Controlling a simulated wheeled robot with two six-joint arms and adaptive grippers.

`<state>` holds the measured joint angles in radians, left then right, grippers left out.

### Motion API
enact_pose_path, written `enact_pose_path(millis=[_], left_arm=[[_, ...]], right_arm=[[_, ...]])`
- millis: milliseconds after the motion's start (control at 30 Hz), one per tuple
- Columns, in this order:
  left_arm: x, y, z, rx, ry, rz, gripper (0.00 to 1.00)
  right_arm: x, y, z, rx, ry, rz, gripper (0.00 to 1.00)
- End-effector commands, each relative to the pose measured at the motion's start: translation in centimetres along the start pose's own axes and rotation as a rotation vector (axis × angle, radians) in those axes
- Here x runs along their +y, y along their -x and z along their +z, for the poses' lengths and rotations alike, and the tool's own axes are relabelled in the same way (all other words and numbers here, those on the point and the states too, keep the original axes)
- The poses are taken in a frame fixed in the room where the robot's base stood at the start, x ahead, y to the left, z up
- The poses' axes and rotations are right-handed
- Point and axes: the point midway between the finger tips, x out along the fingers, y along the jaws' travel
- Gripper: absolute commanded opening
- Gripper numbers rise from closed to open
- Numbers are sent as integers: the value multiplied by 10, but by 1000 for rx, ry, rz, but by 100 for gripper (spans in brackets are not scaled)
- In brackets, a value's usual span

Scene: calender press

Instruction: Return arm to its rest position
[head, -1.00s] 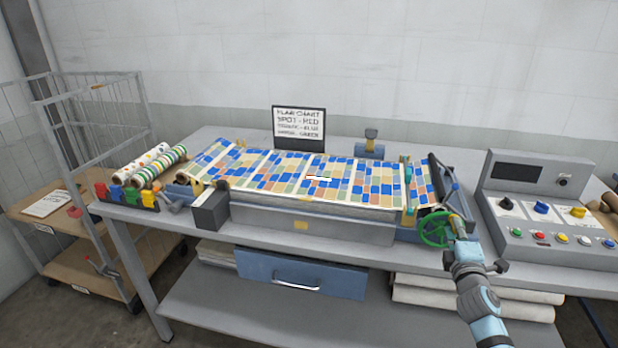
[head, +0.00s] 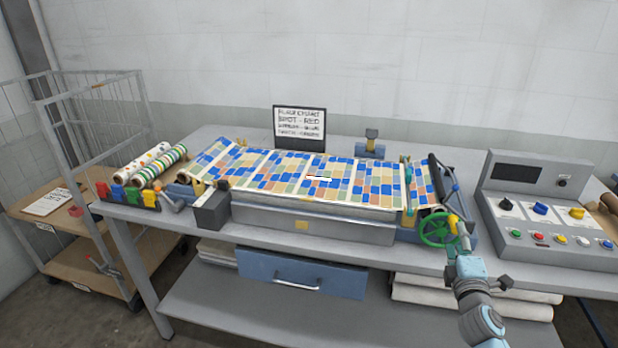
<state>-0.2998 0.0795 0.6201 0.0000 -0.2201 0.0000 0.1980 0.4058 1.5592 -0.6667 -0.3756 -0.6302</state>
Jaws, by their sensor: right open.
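My right arm comes in from the lower right in the head view. My right gripper (head: 461,232) is open and close to the green handwheel (head: 436,229) at the right end of the calender press (head: 310,218). It overlaps the wheel's right side in the picture, and I cannot tell whether they touch. A sheet with a multicoloured patchwork pattern (head: 310,177) lies across the press bed between the end rollers. My left gripper is not in view.
A control panel (head: 545,215) with knobs and coloured buttons stands right of my arm. A sign (head: 299,127) stands behind the press. Patterned rolls (head: 158,166) and coloured clips (head: 125,194) are at the table's left end. A wire cart (head: 80,230) stands left of the table.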

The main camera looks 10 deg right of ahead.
Motion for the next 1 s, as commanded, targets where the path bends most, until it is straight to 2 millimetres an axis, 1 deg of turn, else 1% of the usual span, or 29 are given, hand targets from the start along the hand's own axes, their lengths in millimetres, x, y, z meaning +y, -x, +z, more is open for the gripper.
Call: enact_pose_path(millis=[100, 200, 467, 533, 567, 633, 667, 700, 767, 800, 867, 900, 967, 1000], left_arm=[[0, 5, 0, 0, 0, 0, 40], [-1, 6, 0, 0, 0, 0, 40], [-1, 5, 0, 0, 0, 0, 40], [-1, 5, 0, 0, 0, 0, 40], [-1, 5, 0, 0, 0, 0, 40], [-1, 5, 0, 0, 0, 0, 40], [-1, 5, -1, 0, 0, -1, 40], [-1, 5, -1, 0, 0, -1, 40], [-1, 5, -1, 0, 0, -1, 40], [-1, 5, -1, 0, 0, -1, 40], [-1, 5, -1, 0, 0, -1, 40], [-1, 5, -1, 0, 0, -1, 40], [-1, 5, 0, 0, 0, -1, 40], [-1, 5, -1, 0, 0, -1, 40]], right_arm=[[1, 17, 0, 1, 1, -1, 50], [1, 26, 0, 0, -1, -1, 50], [0, 28, 0, 0, -2, 0, 50], [0, 28, -1, 2, -28, 1, 50], [0, 28, -3, 11, -72, 0, 50], [-31, 26, -2, 17, -203, -72, 50], [-51, 27, -1, 13, -264, -116, 50], [-83, 31, -1, 1, -350, -186, 50], [-141, 46, -1, -34, -482, -310, 50], [-183, 63, -1, -70, -567, -398, 50], [-244, 96, -2, -137, -691, -528, 50], [-281, 123, -3, -190, -762, -609, 50], [-333, 169, -4, -278, -859, -723, 50], [-364, 203, -5, -343, -914, -797, 50]])
